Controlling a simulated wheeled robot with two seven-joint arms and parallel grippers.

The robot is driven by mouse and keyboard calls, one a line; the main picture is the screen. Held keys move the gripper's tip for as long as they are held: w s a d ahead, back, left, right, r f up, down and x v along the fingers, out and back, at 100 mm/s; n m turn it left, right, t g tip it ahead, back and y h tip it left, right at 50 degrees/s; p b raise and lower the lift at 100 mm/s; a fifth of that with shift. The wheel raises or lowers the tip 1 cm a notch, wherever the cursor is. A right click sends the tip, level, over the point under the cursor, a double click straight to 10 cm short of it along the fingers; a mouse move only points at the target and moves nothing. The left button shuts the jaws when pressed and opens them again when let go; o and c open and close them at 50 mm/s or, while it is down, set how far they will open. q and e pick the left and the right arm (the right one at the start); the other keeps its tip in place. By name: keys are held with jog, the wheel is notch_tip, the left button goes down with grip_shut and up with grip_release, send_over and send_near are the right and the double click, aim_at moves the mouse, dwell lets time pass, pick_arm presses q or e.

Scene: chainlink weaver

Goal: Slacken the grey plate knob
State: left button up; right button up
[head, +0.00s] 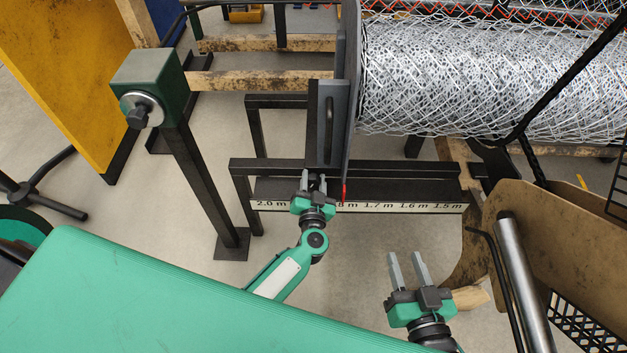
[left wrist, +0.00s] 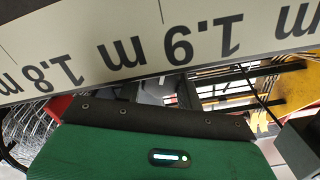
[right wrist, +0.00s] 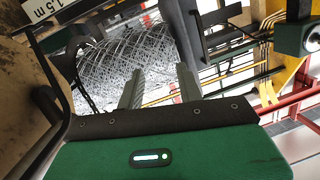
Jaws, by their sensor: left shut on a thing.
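The grey plate (head: 326,120), an upright bracket with a slot, stands beside the wire mesh roll above the measuring rail (head: 400,206). My left gripper (head: 314,180) is at the plate's foot, by the rail. Its two fingers are around a small dark knob (head: 315,179), mostly hidden between them. A red pointer (head: 344,191) is just right of it. The left wrist view shows the scale (left wrist: 180,45) at 1.8 m and 1.9 m, but not the fingers or the knob. My right gripper (head: 407,268) is open and empty, its fingers apart in the right wrist view (right wrist: 160,85).
The wire mesh roll (head: 480,80) fills the upper right. A green post box (head: 148,82) with a dark knob stands at the left. A green surface (head: 150,300) lies in front. A brown panel (head: 570,240) and steel tube (head: 525,280) stand right of my right gripper.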

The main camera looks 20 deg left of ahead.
pick_arm(q)
jog(key=shift+r+n+p, duration=0.1)
jog(key=shift+n+p, duration=0.3)
jog(key=shift+p, duration=0.05)
jog(key=shift+n+p, duration=0.5)
jog(key=shift+n, duration=0.1)
jog(key=n+p, duration=0.1)
jog(key=n, duration=0.2)
jog(key=shift+s+p, duration=0.1)
jog(key=shift+p, duration=0.3)
jog(key=n, duration=0.2)
jog(key=shift+a+n, duration=0.1)
jog(key=shift+n, duration=0.2)
jog(key=shift+n+p, duration=0.4)
jog(key=shift+n, duration=0.7)
pick_arm(e)
jog(key=s+d+f+g+h, duration=0.3)
jog(key=d+g, duration=0.3)
jog(key=shift+f+g, duration=0.2)
jog(key=shift+g, duration=0.2)
jog(key=shift+s+d, duration=0.15)
pick_arm(q)
jog(key=o, duration=1)
